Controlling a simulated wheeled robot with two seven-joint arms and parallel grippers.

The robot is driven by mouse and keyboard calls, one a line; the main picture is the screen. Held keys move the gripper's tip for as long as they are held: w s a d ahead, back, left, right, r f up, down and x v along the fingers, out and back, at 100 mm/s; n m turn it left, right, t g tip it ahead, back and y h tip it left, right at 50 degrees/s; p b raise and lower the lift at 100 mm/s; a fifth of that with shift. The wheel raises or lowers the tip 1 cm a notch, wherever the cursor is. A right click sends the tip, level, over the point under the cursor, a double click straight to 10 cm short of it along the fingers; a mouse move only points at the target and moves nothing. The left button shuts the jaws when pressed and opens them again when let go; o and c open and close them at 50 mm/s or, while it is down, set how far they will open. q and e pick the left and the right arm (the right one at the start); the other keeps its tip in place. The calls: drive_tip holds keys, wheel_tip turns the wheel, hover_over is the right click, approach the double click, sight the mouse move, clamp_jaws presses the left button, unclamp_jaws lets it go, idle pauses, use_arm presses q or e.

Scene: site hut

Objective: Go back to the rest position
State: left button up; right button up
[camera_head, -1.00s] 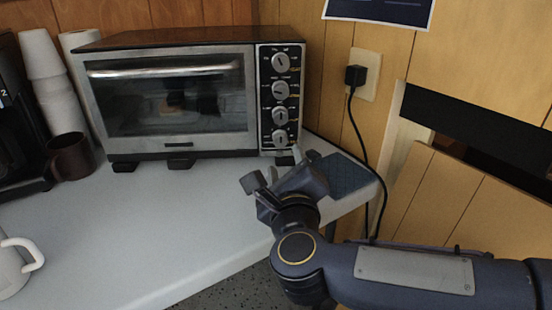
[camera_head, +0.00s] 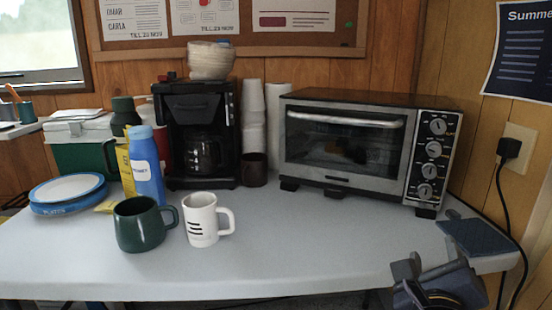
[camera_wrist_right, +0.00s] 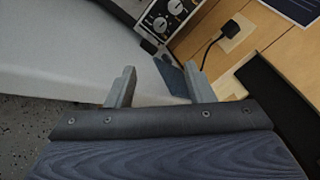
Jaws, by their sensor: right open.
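My right gripper (camera_head: 428,272) is at the lower right in the head view, by the front right edge of the counter and in front of the toaster oven (camera_head: 345,150). In the right wrist view, its two fingers (camera_wrist_right: 160,88) stand wide apart with nothing between them. The counter (camera_wrist_right: 60,50) and a dark blue pad (camera_wrist_right: 172,76) show beyond the fingers. My left gripper is not in either view.
On the counter (camera_head: 300,255) stand a green mug (camera_head: 140,225), a white mug (camera_head: 201,220), a blue bottle (camera_head: 147,170), a coffee maker (camera_head: 195,135) and blue-rimmed plates (camera_head: 68,192). A plugged-in cord (camera_head: 508,200) hangs on the right wall. The counter's front middle is clear.

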drive_tip(key=s+a+f+n+g+y, duration=0.2)
drive_tip(key=a+f+n+y, duration=0.3)
drive_tip(key=n, duration=0.6)
drive_tip(key=s+a+f+n+g+y, duration=0.1)
drive_tip(key=s+a+f+n+y, duration=0.25)
drive_tip(key=n+y, duration=0.65)
drive_tip(key=s+d+f+n+g+h, duration=0.35)
drive_tip(key=s+f+n+g, duration=0.35)
drive_tip(key=s+f+n, duration=0.3)
use_arm(q)
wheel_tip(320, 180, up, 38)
drive_tip(key=p, duration=3.7)
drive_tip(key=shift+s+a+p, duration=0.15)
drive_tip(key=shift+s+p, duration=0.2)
drive_tip(key=shift+p, duration=0.05)
use_arm(e)
wheel_tip(320, 180, up, 36)
drive_tip(key=shift+s+d+m+g, duration=0.15)
drive_tip(key=shift+s+m+g, duration=0.15)
drive_tip(key=shift+g, duration=0.1)
